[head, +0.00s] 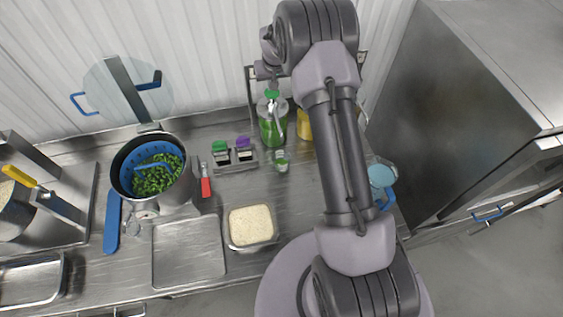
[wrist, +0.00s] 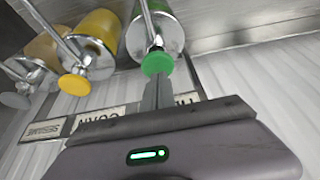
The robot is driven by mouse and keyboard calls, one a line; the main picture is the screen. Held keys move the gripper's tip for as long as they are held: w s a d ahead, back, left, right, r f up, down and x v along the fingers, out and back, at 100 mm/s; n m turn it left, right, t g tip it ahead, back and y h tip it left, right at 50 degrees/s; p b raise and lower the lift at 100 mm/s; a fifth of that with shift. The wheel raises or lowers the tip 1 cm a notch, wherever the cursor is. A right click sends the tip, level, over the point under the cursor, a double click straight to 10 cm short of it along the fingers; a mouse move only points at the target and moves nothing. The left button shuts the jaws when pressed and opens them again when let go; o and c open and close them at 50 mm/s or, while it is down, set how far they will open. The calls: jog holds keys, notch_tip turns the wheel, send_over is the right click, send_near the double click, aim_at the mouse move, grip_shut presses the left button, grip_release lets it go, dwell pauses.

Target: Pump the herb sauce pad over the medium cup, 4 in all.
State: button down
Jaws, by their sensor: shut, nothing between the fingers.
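The herb sauce dispenser (head: 272,132) is a clear container of green sauce with a green pad (head: 272,94) on top. In the wrist view the green pad (wrist: 158,64) is right at the tips of my gripper (wrist: 158,84), whose fingers are together and empty. I cannot tell whether they touch the pad. In the head view my gripper (head: 272,85) is just above the pad, partly hidden by my arm. A small clear cup (head: 281,160), taken as the medium cup, stands in front of the dispenser with green in it.
A yellow sauce dispenser (head: 304,124) is beside the green one; its yellow pad (wrist: 75,85) and a grey pad (wrist: 15,100) show in the wrist view. A rice tray (head: 251,243), a pot of greens (head: 152,190) and a steel cabinet (head: 450,100) stand around.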

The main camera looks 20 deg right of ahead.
aim_at(272, 92)
jog(key=shift+s+f+b, duration=0.1)
jog(key=shift+f+b, duration=1.4)
jog(key=shift+f, duration=0.2)
jog(key=shift+r, duration=0.1)
jog(key=shift+r+p, duration=0.65)
jog(key=shift+r, duration=1.1)
jog(key=shift+f, duration=0.2)
